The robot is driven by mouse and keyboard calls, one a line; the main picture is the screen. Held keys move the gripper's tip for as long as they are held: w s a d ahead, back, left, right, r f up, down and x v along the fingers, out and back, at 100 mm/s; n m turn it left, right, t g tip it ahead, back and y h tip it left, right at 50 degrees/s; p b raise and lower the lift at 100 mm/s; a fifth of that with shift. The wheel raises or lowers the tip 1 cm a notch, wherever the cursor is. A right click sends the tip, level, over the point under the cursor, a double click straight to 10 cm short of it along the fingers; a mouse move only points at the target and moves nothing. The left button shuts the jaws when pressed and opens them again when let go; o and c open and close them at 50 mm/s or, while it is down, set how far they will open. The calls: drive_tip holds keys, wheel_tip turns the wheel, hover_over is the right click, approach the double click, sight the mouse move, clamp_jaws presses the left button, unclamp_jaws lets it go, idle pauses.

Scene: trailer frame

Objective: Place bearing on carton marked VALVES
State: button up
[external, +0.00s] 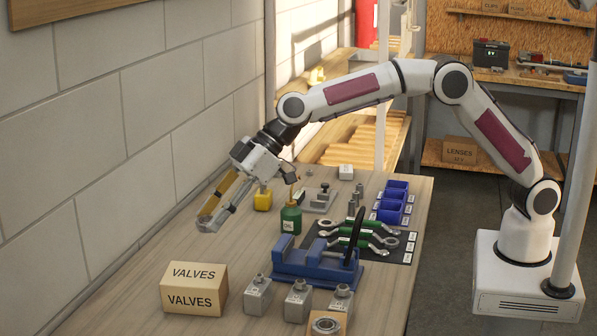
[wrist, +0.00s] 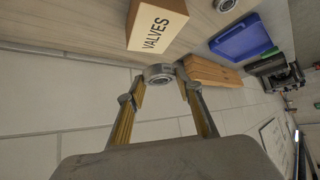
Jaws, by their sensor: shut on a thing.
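The carton marked VALVES (external: 194,290) is a tan box standing on the near left of the bench, its top clear. It also shows at the top of the wrist view (wrist: 157,24). My gripper (external: 211,212) is shut on a small grey ring-shaped bearing (external: 206,224), held at its fingertips in the air. In the wrist view the bearing (wrist: 158,74) sits between the fingertips (wrist: 158,86). In the external view it appears above and beyond the carton, apart from it.
A blue vise (external: 315,264) stands right of the carton. Grey blocks (external: 298,300) and a wooden block with a ring (external: 326,326) line the front. A green oil can (external: 291,218), wrenches (external: 360,238) and blue bins (external: 392,205) lie further back. A block wall (external: 120,150) bounds the left.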

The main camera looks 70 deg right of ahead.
idle(0.3)
hover_over(203, 271)
drive_tip(key=s+d, duration=0.2)
drive_tip(key=s, duration=0.1)
drive_tip(key=shift+w+d+f, duration=0.1)
drive_tip(key=shift+w+f, duration=0.05)
drive_tip(key=shift+f, duration=1.45)
drive_tip(key=shift+w+d+f, duration=0.1)
drive_tip(key=shift+f, duration=1.45)
drive_tip(key=shift+f, duration=1.85)
drive_tip(key=shift+f, duration=0.15)
drive_tip(key=o, duration=1.2)
drive_tip(key=shift+o, duration=0.2)
drive_tip(key=shift+r, duration=0.2)
